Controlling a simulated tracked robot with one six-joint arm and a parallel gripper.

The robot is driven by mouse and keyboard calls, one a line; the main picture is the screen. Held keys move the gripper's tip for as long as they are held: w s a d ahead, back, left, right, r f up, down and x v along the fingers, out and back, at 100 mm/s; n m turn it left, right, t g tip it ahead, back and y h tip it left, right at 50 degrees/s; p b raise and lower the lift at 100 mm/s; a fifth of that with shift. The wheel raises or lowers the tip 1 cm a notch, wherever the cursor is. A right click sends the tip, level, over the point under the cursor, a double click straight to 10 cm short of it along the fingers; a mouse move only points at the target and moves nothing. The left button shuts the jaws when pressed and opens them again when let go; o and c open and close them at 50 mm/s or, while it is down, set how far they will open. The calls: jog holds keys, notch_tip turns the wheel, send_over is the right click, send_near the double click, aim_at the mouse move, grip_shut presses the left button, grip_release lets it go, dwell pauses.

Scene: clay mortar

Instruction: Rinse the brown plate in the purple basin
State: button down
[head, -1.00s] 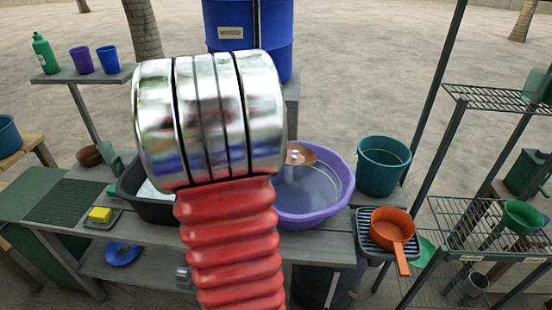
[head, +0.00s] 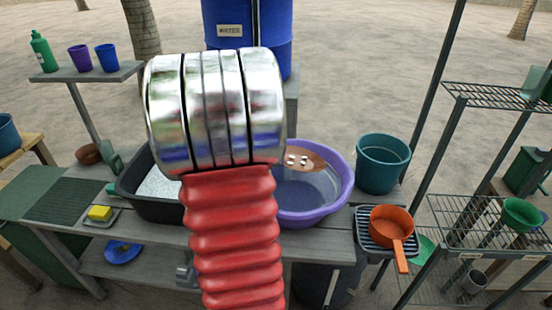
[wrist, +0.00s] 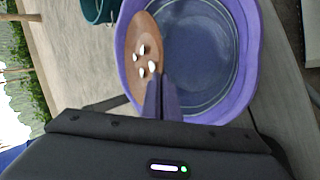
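The purple basin (head: 345,190) stands on the grey bench, partly hidden behind my arm in the head view; it also shows in the wrist view (wrist: 250,60). It holds what looks like water. The brown plate (head: 312,157) is tilted at the basin's far side, with several white spots on it. In the wrist view, the plate (wrist: 140,40) overlaps the basin's left wall. My gripper (wrist: 158,85) is at the plate's near edge, its fingers close together and seemingly gripping the rim. My arm hides the gripper in the head view.
A black tub (head: 150,205) with pale contents stands left of the basin. A teal bucket (head: 383,165) stands close on its right. An orange pan (head: 390,228) sits on a rack at front right. A yellow sponge (head: 100,213) lies at left.

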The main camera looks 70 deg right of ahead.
notch_tip(320, 180, down, 14)
jog(key=shift+f, duration=0.15)
dwell(1.0)
jog(key=shift+f, duration=0.6)
dwell(0.6)
jog(key=shift+r, duration=0.15)
dwell(0.5)
jog(key=shift+w+a, duration=0.15)
jog(key=shift+w, duration=0.5)
jog(key=shift+s, duration=0.1)
jog(key=shift+s+d, duration=0.25)
jog(key=shift+s, duration=1)
